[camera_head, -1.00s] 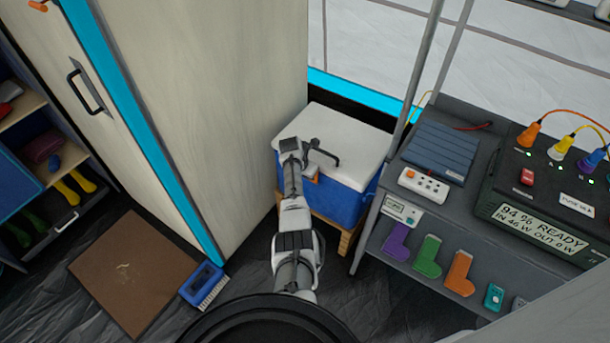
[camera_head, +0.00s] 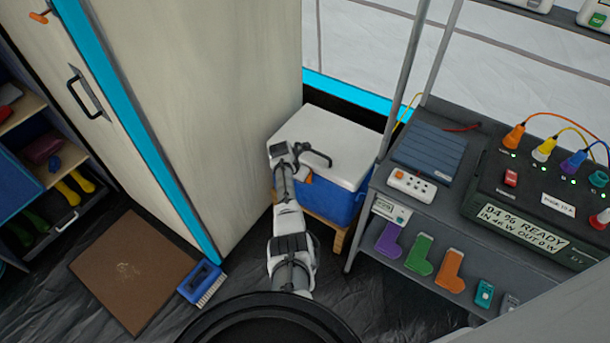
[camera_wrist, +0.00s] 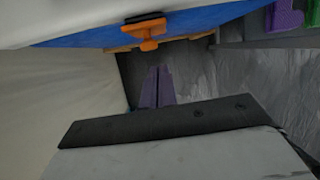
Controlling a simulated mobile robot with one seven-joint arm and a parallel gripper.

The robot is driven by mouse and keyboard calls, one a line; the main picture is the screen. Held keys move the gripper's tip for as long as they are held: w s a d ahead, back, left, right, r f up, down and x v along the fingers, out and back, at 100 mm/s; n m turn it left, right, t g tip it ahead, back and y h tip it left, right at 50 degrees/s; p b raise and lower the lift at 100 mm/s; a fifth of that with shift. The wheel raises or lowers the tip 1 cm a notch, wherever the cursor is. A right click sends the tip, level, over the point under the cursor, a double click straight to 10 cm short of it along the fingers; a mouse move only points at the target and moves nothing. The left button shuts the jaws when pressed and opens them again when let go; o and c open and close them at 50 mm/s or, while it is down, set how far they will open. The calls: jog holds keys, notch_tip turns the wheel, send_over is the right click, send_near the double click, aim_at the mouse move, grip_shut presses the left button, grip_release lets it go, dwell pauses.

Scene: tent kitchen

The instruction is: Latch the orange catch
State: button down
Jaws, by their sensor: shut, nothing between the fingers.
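The orange catch (camera_wrist: 150,28) shows in the wrist view at the blue front of the cooler (camera_wrist: 206,19), beside a small black strip. Whether it is latched I cannot tell. In the head view the white-lidded blue cooler (camera_head: 336,198) stands beyond my arm, and a bit of the orange catch (camera_head: 307,178) shows beside the arm. My gripper (camera_wrist: 156,70) is shut and empty in the wrist view, its narrow fingers below the catch in the picture and apart from it. In the head view my arm hides the fingers.
The tall pale cabinet (camera_head: 205,90) stands close on the left of the cooler. A grey shelf unit (camera_head: 372,215) with a power box (camera_head: 530,190) stands close on the right. A blue brush (camera_head: 202,283) and brown mat (camera_head: 132,270) lie on the floor.

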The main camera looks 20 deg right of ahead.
notch_tip(320, 180, up, 8)
jog(key=w+b, duration=0.1)
jog(key=shift+d+r+b, duration=0.25)
jog(key=shift+d+b, duration=0.05)
